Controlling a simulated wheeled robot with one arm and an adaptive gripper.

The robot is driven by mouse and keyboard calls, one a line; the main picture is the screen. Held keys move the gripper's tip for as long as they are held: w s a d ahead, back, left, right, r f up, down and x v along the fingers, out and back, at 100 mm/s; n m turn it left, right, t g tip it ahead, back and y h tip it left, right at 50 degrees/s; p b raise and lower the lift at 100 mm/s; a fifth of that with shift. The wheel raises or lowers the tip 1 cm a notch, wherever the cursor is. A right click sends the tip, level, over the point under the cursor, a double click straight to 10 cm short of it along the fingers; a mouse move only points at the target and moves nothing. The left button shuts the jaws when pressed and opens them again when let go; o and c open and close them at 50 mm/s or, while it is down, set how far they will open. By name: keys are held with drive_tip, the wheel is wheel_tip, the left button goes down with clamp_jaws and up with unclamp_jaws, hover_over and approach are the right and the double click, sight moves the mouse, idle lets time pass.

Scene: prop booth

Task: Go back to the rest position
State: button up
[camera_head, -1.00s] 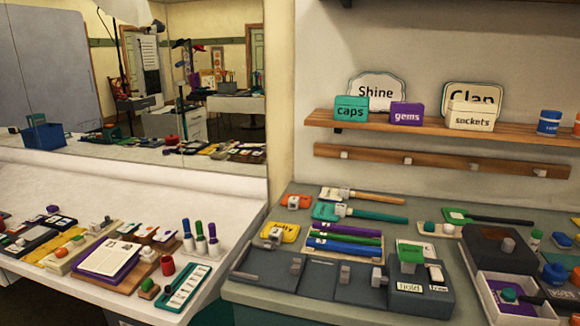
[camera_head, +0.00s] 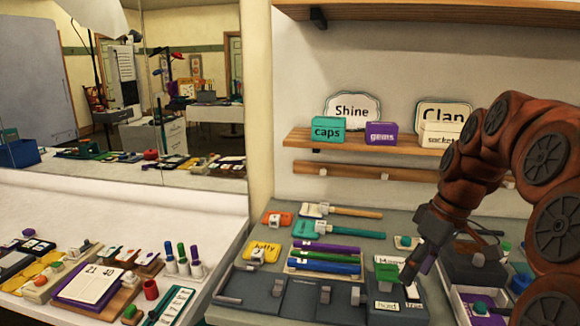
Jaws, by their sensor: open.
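My gripper (camera_head: 415,275) is at the end of my reddish-brown arm, which comes in from the right edge. Its dark fingers point down and left, just above or beside the dark box with the "hold" label (camera_head: 398,306) and its green block (camera_head: 387,273). The fingers overlap the green block's right side in the picture, and I cannot tell whether they touch it. Nothing shows held between the fingers. My arm hides part of the right end of the counter and shelf.
On the grey-green counter (camera_head: 222,300) lie a tray of coloured markers (camera_head: 325,259), a yellow block (camera_head: 262,253) and long-handled tools (camera_head: 325,229). A wooden shelf (camera_head: 300,138) holds a teal "caps" box (camera_head: 328,129) and a purple "gems" box (camera_head: 381,133). A crowded white table (camera_head: 120,209) stands left.

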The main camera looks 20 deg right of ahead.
drive_tip(key=s+a+f+m+g+h+p, duration=0.1)
drive_tip(key=s+a+p, duration=0.15)
drive_tip(key=a, duration=0.55)
drive_tip(key=s+a+f+g+p, duration=0.1)
drive_tip(key=s+a, duration=0.2)
drive_tip(key=a, duration=0.5)
drive_tip(key=s+a+f+m+g+h+p, duration=0.1)
drive_tip(key=s+a+f, duration=0.4)
drive_tip(key=s, duration=0.6)
drive_tip(key=shift+s+m+h+p, duration=0.25)
drive_tip(key=shift+m+h+p, duration=0.25)
drive_tip(key=shift+m, duration=0.3)
drive_tip(key=shift+a+f, duration=0.1)
drive_tip(key=shift+c, duration=0.3)
